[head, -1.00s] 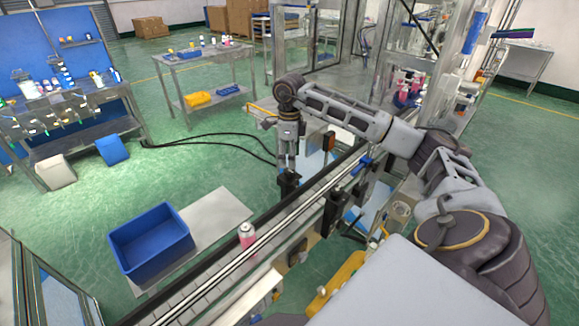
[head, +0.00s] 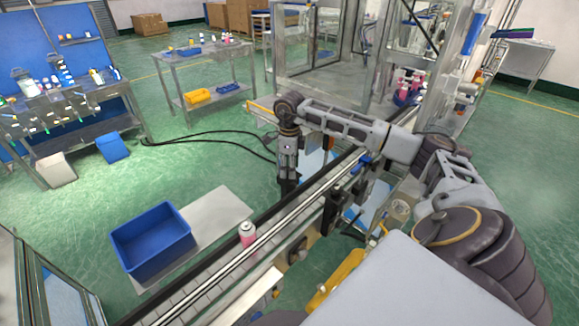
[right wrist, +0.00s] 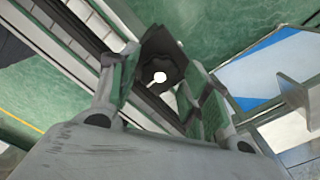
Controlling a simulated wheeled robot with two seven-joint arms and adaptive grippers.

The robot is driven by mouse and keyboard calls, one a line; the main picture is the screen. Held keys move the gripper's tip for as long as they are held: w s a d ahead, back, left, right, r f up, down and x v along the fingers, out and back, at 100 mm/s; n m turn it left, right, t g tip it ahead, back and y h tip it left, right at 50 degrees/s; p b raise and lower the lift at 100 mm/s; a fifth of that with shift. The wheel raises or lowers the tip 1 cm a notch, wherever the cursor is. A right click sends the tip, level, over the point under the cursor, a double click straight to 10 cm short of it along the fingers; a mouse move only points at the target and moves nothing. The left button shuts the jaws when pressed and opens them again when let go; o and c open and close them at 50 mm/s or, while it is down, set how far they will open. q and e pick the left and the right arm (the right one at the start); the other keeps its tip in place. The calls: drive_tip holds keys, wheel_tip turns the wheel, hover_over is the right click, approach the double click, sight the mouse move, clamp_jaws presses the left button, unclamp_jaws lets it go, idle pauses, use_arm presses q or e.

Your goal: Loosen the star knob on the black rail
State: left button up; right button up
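The star knob (right wrist: 161,59) is dark with a bright white round centre in the right wrist view. It lies between and just beyond the fingertips of my right gripper (right wrist: 160,82). The two fingers stand apart on either side of it, and I cannot tell whether either touches it. The black rail (right wrist: 88,50) runs diagonally beneath in the wrist view. My left gripper is not in view.
A pink and white can (head: 247,234) stands on the conveyor (head: 205,284). A blue bin (head: 150,243) is on a grey floor mat to the left. Black brackets (head: 335,208) stand along the rail's right side. Open green floor lies left of the rail.

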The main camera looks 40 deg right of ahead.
drive_tip(key=c, duration=0.6)
drive_tip(key=shift+c, duration=0.2)
drive_tip(key=shift+n, duration=0.3)
drive_tip(key=n+b, duration=0.2)
drive_tip(key=n, duration=0.1)
drive_tip(key=n+b, duration=0.2)
drive_tip(key=n, duration=0.1)
drive_tip(key=shift+n, duration=0.4)
drive_tip(key=n+b, duration=0.1)
drive_tip(key=n, duration=0.4)
drive_tip(key=shift+b, duration=0.3)
drive_tip(key=n+b, duration=0.1)
drive_tip(key=n, duration=0.4)
drive_tip(key=shift+r+n, duration=0.1)
drive_tip(key=shift+n, duration=0.2)
